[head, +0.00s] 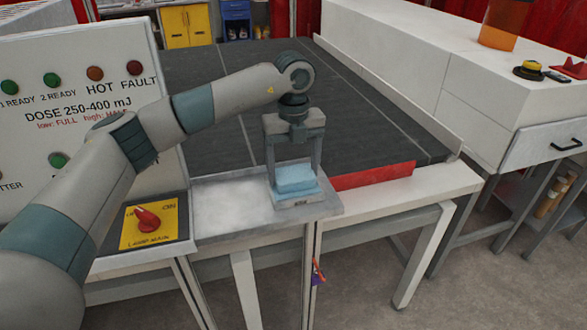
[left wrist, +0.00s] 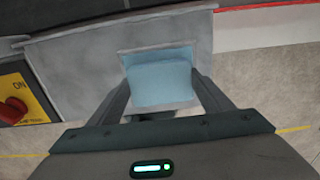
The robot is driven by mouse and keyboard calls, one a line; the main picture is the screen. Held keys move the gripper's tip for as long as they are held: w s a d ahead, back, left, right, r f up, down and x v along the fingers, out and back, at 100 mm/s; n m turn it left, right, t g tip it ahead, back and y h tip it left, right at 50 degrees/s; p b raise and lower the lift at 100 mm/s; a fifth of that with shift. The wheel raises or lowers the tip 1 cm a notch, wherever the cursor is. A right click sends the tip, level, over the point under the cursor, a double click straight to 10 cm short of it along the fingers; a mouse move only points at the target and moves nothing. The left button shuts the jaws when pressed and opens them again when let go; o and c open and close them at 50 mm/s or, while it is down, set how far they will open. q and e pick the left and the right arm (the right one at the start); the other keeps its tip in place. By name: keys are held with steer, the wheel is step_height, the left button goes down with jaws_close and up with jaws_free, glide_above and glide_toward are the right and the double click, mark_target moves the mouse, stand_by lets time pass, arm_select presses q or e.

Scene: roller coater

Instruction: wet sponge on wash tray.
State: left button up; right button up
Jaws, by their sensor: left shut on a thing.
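The light blue sponge (head: 296,178) is between the fingers of my left gripper (head: 294,180), which is shut on it. In the left wrist view the sponge (left wrist: 158,82) fills the space between the two fingertips (left wrist: 160,88). It is over a small pale square tray (head: 299,200) at the right end of a grey metal shelf (head: 225,203). The sponge sits very low at the tray; whether it touches the tray I cannot tell. I cannot tell whether the sponge is wet. My right gripper is not in view.
A yellow lamp switch plate with a red knob (head: 147,219) is left of the shelf. A sign panel (head: 75,90) stands behind my arm. A dark conveyor bed (head: 350,125) with a red strip (head: 372,176) lies behind. A white cabinet (head: 450,75) is at right.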

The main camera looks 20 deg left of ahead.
mark_target(293, 172)
arm_select(q)
steer(key=shift+w+r+p, duration=0.1)
steer(key=shift+r+p, duration=0.3)
steer(key=shift+r, duration=0.35)
steer(key=shift+r+p, duration=0.95)
steer(key=shift+r, duration=1.8)
steer(key=shift+f, duration=0.1)
